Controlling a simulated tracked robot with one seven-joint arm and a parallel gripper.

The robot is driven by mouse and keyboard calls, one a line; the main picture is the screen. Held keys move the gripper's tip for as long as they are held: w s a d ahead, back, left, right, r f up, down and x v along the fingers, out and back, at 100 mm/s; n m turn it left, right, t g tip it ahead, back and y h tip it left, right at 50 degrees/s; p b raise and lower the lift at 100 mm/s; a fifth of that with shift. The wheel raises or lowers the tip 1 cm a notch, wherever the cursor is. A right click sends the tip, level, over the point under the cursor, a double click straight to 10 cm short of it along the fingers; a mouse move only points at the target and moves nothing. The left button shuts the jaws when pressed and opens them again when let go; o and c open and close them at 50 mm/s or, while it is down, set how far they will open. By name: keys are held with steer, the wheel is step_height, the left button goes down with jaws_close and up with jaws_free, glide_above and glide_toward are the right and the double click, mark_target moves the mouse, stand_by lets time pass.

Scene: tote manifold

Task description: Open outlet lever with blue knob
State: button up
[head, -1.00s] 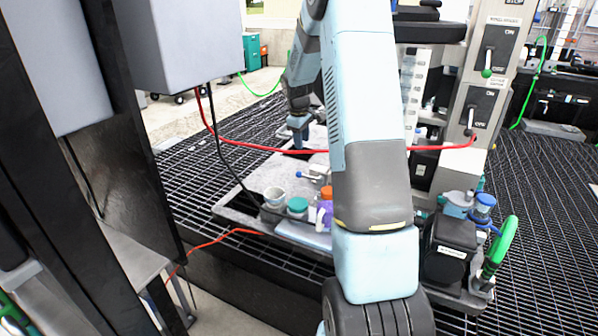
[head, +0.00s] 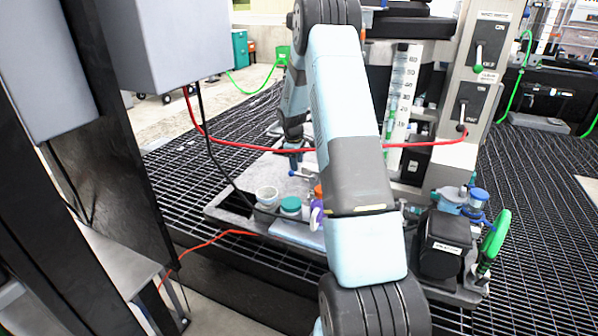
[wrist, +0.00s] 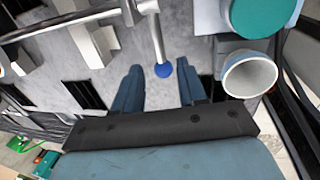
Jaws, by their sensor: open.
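The outlet lever is a pale metal rod (wrist: 156,36) tipped with a blue knob (wrist: 163,70). In the head view the blue knob (head: 291,173) is small, on the pale grey panel beyond the cups. My gripper (wrist: 161,72) is open, with its two blue-grey fingers apart. In the wrist view the knob appears between the fingertips, without visible contact; its depth relative to them is hard to tell. In the head view my gripper (head: 293,160) is just above the knob.
A white cup (head: 267,195) and a teal-lidded container (head: 290,205) stand close to the lever. An orange-topped container (head: 318,190) is partly behind my arm. A red cable (head: 250,148) crosses the view. A black box (head: 442,245) and green handle (head: 497,233) are at right.

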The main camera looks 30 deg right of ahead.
mark_target(302, 176)
steer(key=shift+w+d+f, duration=0.1)
steer(key=shift+d+f, duration=0.05)
steer(key=shift+f, duration=0.7)
steer(key=shift+w+d+f, duration=0.15)
steer(key=shift+f, duration=0.75)
steer(key=shift+w+d+f, duration=0.1)
steer(key=shift+d+f, duration=0.05)
steer(key=shift+f, duration=0.7)
jaws_close()
steer(key=shift+d, duration=0.1)
